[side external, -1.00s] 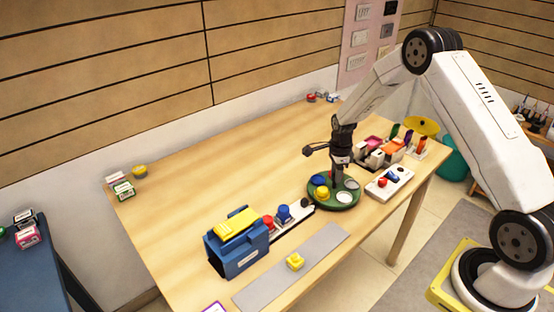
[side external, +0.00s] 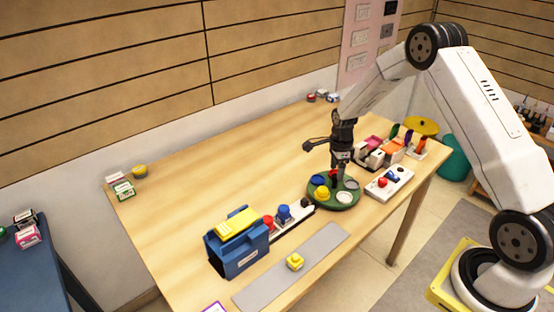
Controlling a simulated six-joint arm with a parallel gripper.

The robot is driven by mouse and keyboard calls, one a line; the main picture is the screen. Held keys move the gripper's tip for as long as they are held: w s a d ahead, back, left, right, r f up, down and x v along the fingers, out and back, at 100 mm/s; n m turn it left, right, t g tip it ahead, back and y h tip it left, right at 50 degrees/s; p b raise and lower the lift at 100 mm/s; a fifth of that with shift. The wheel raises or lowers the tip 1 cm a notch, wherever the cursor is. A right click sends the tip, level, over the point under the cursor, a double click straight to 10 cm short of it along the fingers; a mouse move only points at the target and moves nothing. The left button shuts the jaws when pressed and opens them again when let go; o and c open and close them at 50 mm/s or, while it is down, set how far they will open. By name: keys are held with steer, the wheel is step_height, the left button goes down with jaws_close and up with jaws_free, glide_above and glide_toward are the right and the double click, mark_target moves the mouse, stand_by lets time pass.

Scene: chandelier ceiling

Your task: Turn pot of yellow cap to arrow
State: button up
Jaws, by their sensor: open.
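A green round turntable (side external: 336,206) stands on the table and carries several pots with coloured caps. The yellow cap (side external: 322,194) is at its front left, with a blue cap (side external: 318,180) just behind. A white cap (side external: 344,198) is at the front right and a grey cap (side external: 352,184) at the right. A red cap (side external: 333,174) shows at the back beside my gripper. My gripper (side external: 341,174) points down over the back of the turntable, behind the yellow cap. It is open; its fingertips are small and partly unclear. I cannot make out an arrow.
A blue box with a yellow top (side external: 238,248) and a strip with red and blue knobs (side external: 290,216) stand left of the turntable. A white control box (side external: 390,183) is to the right.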

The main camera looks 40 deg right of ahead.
mark_target(335, 177)
steer(key=shift+r, duration=3.1)
steer(key=shift+a, duration=0.1)
steer(key=shift+s+a+r+n, duration=0.15)
steer(key=shift+a+r+n, duration=0.15)
steer(key=shift+n, duration=0.2)
steer(key=s+a+r+n+t, duration=0.1)
steer(key=s+a+r+n, duration=0.2)
steer(key=s+a+n, duration=0.5)
steer(key=s+a+r+n+t, duration=0.1)
steer(key=s+a+r+n, duration=0.2)
steer(key=s+a+n, duration=0.5)
steer(key=shift+s+a+n+t, duration=0.35)
steer(key=shift+s+n, duration=0.7)
steer(key=shift+n, duration=2.65)
steer(key=shift+r, duration=0.1)
